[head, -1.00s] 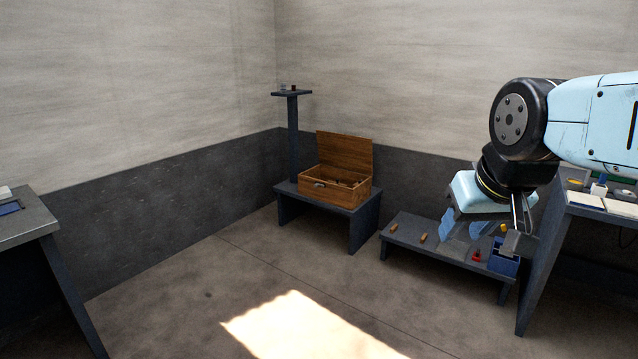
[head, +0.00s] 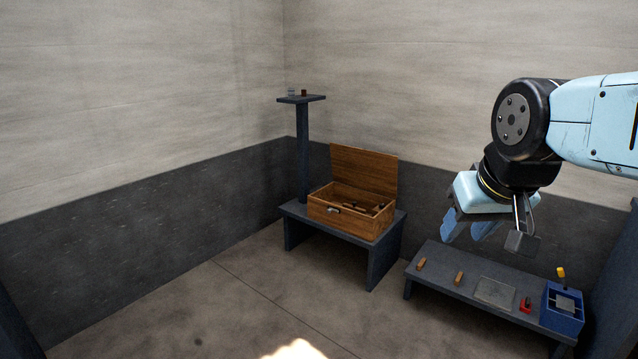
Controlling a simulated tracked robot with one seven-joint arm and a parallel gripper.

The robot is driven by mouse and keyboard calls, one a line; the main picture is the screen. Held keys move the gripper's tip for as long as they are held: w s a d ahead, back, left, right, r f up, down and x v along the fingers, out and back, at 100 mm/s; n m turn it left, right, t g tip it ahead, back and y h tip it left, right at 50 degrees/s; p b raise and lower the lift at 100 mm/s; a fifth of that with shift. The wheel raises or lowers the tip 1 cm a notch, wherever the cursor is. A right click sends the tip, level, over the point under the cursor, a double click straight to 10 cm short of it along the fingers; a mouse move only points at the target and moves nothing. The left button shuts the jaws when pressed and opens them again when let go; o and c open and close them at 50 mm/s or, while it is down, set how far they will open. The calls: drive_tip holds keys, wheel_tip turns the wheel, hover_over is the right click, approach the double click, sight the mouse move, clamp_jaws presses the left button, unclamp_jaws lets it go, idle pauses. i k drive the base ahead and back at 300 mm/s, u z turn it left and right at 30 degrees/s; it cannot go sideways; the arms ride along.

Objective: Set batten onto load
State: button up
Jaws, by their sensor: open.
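I cannot tell for sure which thing is the batten or the load. Two small wooden pieces, a left one (head: 421,264) and a right one (head: 458,278), stand apart on the low dark bench (head: 436,255). A flat grey plate (head: 495,292) lies on the same bench, right of them. My gripper (head: 468,229) is at the right of the head view, pointing down with its blue fingers apart. It looks empty and overlaps the bench's back edge in the picture, apart from the pieces.
A blue bin (head: 562,312) with a yellow-topped item and a small red item (head: 525,305) are at the bench's right end. An open wooden chest (head: 338,218) sits on a stand (head: 375,252). A tall post (head: 303,150) carries small items. Floor in front is clear.

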sight(353, 207)
drive_tip(key=i, duration=3.45)
drive_tip(key=z, duration=0.1)
